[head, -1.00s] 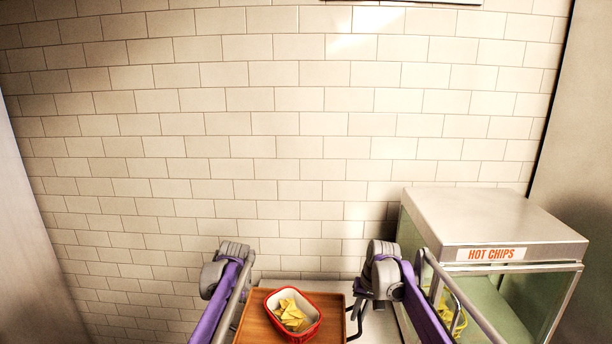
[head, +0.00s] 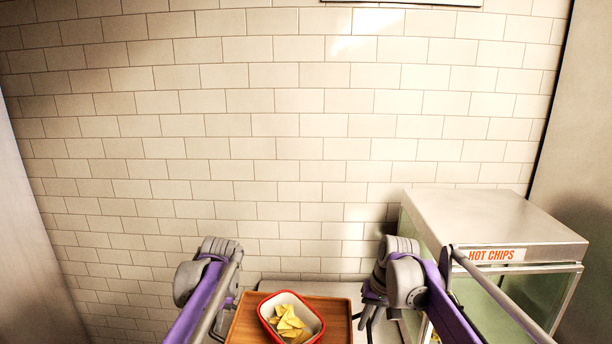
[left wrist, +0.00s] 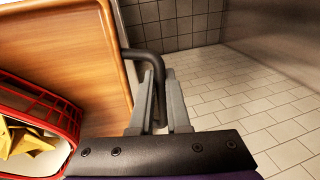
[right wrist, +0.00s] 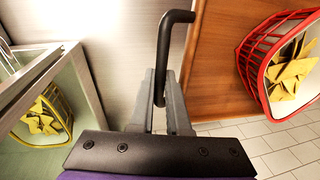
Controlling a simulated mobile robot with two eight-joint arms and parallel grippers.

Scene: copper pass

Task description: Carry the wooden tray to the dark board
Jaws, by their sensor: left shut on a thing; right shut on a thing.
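The wooden tray (head: 339,318) is at the bottom middle of the head view, its near part cut off by the frame edge. It also shows in the left wrist view (left wrist: 98,62) and the right wrist view (right wrist: 215,65). A red wire basket (head: 316,332) with a white liner and yellow chips (head: 288,322) sits on it. My left gripper (left wrist: 160,95) is shut on the tray's black left handle (left wrist: 151,65). My right gripper (right wrist: 166,92) is shut on the black right handle (right wrist: 163,50). I cannot make out a dark board.
A glass-sided cabinet labelled HOT CHIPS (head: 496,255) stands at the right, close to my right arm. Another chip basket (right wrist: 45,115) shows through its glass. A tiled wall (head: 300,150) is behind. Tiled floor (left wrist: 235,105) is open left of the tray.

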